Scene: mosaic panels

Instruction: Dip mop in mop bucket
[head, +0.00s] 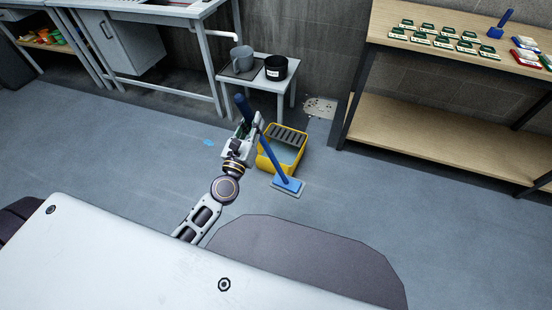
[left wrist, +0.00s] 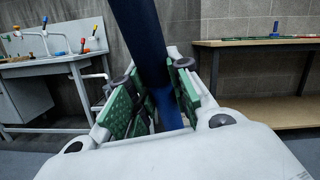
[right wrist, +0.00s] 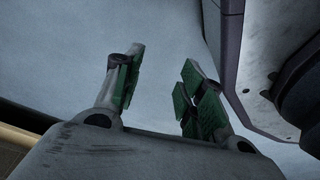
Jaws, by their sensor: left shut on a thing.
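The blue mop handle (head: 274,160) runs down to a flat blue mop head (head: 289,184) that shows low beside the near side of the yellow mop bucket (head: 262,163). Whether the head touches the floor is hard to tell. The handle (left wrist: 143,35) also passes between the green pads in the left wrist view. My right gripper (right wrist: 157,90) is open and empty, over bare floor in the right wrist view.
A small white table (head: 258,84) with a grey mug (head: 242,60) and a black pot (head: 276,68) stands behind the bucket. A wooden shelf unit (head: 437,142) with several small panels is at right. A floor drain patch (head: 320,107) lies behind.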

